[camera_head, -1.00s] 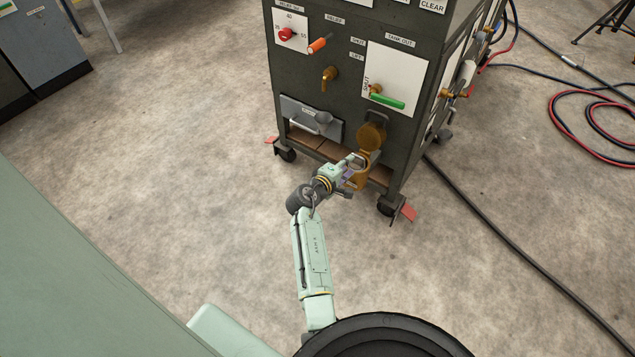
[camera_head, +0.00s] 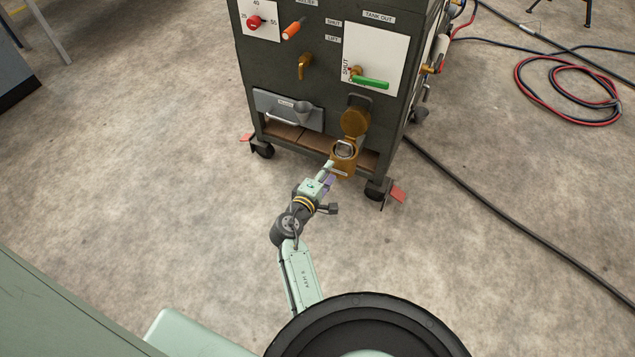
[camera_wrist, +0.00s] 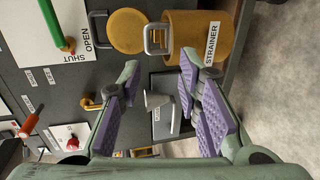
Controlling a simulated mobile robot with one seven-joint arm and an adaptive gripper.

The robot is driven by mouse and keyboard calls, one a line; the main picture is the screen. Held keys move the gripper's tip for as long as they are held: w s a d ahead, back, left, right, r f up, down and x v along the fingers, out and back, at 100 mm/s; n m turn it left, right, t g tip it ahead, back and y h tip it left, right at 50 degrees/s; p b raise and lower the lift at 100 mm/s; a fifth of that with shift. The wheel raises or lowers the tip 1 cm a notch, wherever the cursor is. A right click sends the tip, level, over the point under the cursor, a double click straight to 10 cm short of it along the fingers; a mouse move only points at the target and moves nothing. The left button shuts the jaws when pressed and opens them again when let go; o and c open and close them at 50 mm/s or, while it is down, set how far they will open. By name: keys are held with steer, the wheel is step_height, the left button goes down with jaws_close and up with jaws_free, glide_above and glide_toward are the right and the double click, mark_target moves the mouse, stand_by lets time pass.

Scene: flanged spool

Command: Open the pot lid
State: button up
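The brass strainer pot (camera_head: 344,166) is mounted low on the front of the dark cabinet. Its round brass lid (camera_head: 355,122) appears swung up, standing above the pot with its face toward me. A silver bail (camera_head: 345,149) shows at the pot's mouth. In the wrist view, which is turned sideways, the lid (camera_wrist: 127,31), bail (camera_wrist: 157,39) and labelled pot (camera_wrist: 190,40) lie beyond my fingertips. My gripper (camera_wrist: 160,72) is open and empty, its purple-padded fingers apart. In the head view my gripper (camera_head: 334,173) is just below and in front of the pot, partly overlapping it.
A green-handled valve (camera_head: 370,82) is above the lid. Red-tipped caster feet (camera_head: 397,194) stick out below. A black cable (camera_head: 480,200) crosses the floor at right. The floor in front is clear.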

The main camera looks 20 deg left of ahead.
steer(key=shift+v, duration=2.2)
